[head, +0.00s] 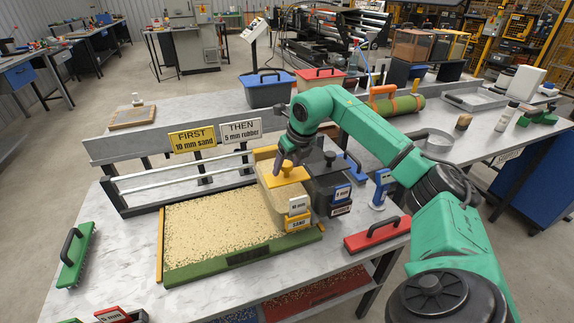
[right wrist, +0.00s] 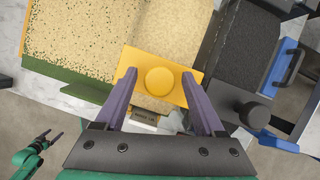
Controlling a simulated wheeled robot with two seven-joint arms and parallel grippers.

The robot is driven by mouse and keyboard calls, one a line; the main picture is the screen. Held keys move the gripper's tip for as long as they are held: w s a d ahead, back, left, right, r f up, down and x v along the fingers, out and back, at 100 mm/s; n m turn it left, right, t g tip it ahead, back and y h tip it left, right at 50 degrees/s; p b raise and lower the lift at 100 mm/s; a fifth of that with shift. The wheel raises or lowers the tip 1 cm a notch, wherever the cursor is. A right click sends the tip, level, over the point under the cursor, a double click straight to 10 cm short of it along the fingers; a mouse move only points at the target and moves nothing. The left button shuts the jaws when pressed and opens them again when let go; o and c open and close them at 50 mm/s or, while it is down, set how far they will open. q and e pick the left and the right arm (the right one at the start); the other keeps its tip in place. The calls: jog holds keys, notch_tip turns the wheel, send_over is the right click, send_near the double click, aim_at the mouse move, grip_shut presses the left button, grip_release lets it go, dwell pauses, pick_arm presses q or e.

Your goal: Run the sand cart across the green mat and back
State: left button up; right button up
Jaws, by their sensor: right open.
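The sand cart (head: 278,205) stands at the right end of the green mat (head: 208,269). It is a sand-filled bin with a yellow plate and round knob on top and a yellow SAND label. Sand covers most of the mat, with green specks showing through. My right gripper (head: 290,158) is over the cart. In the right wrist view its open purple fingers (right wrist: 162,98) flank the yellow knob (right wrist: 160,81); I cannot tell if they touch it. My left gripper (right wrist: 48,138) shows only in the right wrist view, small at lower left, fingers apart and empty.
A black-filled cart (head: 332,186) stands close right of the sand cart. A red block with a black handle (head: 377,235) lies at the table's right front, a green one (head: 75,255) at the left. Signs reading FIRST 10 mm sand (head: 193,139) and THEN 5 mm rubber (head: 240,131) stand behind.

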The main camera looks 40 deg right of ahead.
jog(key=shift+w+a+f, duration=0.1)
jog(key=shift+w+f, duration=0.1)
jog(key=shift+f, duration=0.2)
jog(key=shift+s, duration=0.1)
jog(key=shift+c, duration=0.3)
grip_shut()
jog(key=shift+r, duration=0.1)
dwell(0.7)
